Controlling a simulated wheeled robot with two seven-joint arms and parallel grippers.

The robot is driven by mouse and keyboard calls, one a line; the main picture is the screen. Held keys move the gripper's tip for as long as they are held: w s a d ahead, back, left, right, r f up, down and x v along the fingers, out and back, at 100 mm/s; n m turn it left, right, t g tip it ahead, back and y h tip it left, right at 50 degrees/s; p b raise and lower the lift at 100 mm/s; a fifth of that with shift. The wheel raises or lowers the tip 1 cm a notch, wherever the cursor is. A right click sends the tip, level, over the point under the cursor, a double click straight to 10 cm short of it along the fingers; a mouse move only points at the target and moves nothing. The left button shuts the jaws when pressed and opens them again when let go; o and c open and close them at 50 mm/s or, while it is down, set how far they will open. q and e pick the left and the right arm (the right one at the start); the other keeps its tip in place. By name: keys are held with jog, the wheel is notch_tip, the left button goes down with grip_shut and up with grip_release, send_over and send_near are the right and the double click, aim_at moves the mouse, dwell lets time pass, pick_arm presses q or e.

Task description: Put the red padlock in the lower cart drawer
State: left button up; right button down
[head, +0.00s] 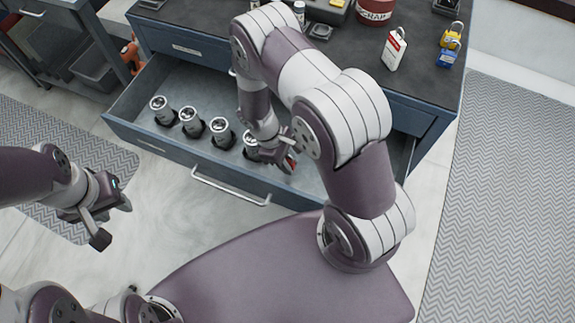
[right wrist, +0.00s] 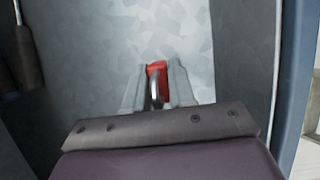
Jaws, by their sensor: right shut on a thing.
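The red padlock (right wrist: 155,71) is between the fingers of my right gripper (right wrist: 158,88), which is shut on it. In the right wrist view its metal shackle points toward the palm. In the head view a small part of the red padlock (head: 291,166) shows beside my right gripper (head: 284,158), over the open lower cart drawer (head: 228,191). I cannot tell whether the padlock touches the drawer floor. My left gripper (head: 115,219) is open and empty, in front of the drawer to the left.
Several metal cylinders (head: 192,122) stand in a row in the drawer's left part. The cart top (head: 345,55) holds a red can (head: 375,10), a red-and-white tag (head: 395,49), a yellow padlock (head: 451,36) and a blue padlock (head: 447,58). The drawer's right part is mostly hidden by my right arm.

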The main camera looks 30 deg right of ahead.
notch_tip(320, 180, down, 3)
jog(key=shift+f, duration=0.2)
jog(key=shift+f+b, duration=0.1)
jog(key=shift+b, duration=0.2)
jog(key=c, duration=0.9)
grip_release()
jog(key=shift+c, duration=0.2)
jog(key=p+v, duration=0.2)
jog(key=v, duration=1)
jog(key=s+d+r+m+t+y, duration=0.1)
jog(key=s+r+m+t, duration=0.3)
jog(key=r, duration=1.2)
jog(key=s+m+y, duration=0.1)
jog(key=s+m, duration=0.2)
jog(key=shift+s+m+t+y, duration=0.2)
jog(key=shift+m+t+y, duration=0.2)
